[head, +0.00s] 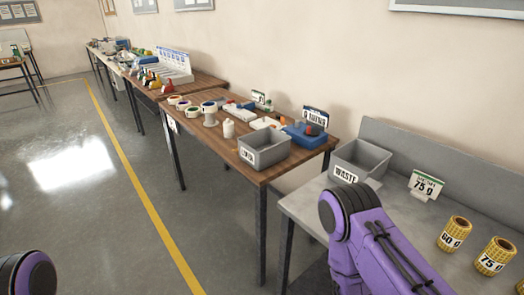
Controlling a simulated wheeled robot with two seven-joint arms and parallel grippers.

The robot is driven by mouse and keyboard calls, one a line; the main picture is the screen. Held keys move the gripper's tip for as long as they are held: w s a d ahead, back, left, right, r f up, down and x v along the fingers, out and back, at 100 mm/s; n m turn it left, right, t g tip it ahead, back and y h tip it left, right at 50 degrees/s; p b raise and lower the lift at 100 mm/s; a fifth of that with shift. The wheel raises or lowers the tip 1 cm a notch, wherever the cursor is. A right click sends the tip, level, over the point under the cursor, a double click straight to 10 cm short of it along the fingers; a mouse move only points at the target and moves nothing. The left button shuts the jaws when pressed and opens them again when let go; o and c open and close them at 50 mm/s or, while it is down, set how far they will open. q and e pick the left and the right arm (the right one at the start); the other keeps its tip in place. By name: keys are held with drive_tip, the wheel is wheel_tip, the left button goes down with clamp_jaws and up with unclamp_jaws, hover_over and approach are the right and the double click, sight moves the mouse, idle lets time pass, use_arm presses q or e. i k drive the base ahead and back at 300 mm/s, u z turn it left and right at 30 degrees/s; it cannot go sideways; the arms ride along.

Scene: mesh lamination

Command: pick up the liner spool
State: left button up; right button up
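Several small ring-shaped rolls lie at the left of the wooden table, among them a green-rimmed one (193,112) and a dark-rimmed one (208,107). A white spool-like piece (210,120) stands near the front edge, and a white cylinder (228,129) is just right of it. I cannot tell which of these is the liner spool. My purple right arm reaches in at the lower right, and a piece of my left arm shows at the bottom left. Neither gripper is in view.
A grey bin (252,155) sits at the wooden table's (200,131) near end. The floor left of the yellow line (137,175) is clear.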

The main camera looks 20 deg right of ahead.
sight(228, 131)
drive_tip(key=u, duration=0.95)
drive_tip(key=k, duration=1.25)
drive_tip(key=u, duration=0.75)
drive_tip(key=i, duration=1.2)
drive_tip(key=z, duration=0.75)
drive_tip(key=i, duration=1.95)
drive_tip(key=z, duration=1.65)
drive_tip(key=i, duration=1)
drive_tip(key=z, duration=1.15)
